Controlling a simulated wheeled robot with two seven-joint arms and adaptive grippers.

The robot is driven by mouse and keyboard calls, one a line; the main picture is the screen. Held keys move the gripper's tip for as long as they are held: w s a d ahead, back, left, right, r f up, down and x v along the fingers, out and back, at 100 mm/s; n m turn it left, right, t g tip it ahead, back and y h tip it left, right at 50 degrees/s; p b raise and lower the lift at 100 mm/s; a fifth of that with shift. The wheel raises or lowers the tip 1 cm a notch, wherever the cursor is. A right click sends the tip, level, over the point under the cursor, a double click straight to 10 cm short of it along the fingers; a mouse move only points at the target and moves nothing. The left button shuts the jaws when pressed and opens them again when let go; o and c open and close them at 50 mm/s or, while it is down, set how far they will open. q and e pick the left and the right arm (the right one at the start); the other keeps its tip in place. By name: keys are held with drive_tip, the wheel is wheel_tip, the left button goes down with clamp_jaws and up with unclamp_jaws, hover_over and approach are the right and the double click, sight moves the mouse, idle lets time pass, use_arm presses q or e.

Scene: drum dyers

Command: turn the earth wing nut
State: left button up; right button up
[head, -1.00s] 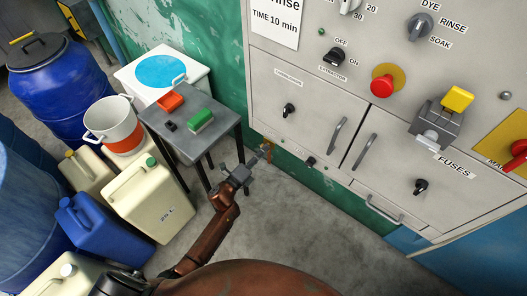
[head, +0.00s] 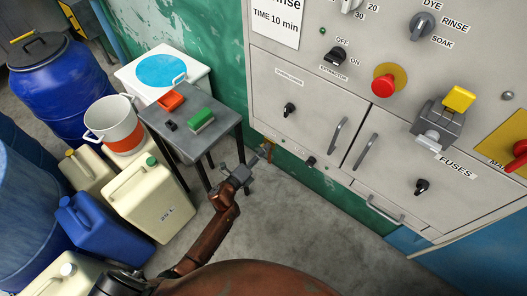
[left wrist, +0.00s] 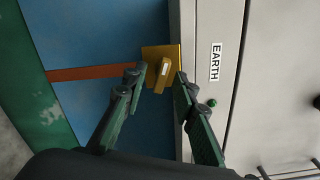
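The earth wing nut (left wrist: 164,72) is a brass piece with a pale mark on its face, on a brass plate (left wrist: 153,51) beside the EARTH label (left wrist: 215,62) in the left wrist view. My left gripper (left wrist: 159,76) is open, with one dark green finger on each side of the nut. I cannot tell whether either fingertip touches it. In the head view my left gripper (head: 263,154) is by the lower left edge of the machine cabinet, and it partly hides the small brass fitting. My right gripper is not in view.
A copper-coloured strip (left wrist: 92,73) runs left from the brass plate. The grey cabinet (head: 305,75) rises close by on the right. A small grey table (head: 165,128) with a green-topped block and an orange tray stands left of the gripper. Jerrycans stand on the floor further left.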

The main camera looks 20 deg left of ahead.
use_arm(q)
drive_tip(key=v, duration=1.2)
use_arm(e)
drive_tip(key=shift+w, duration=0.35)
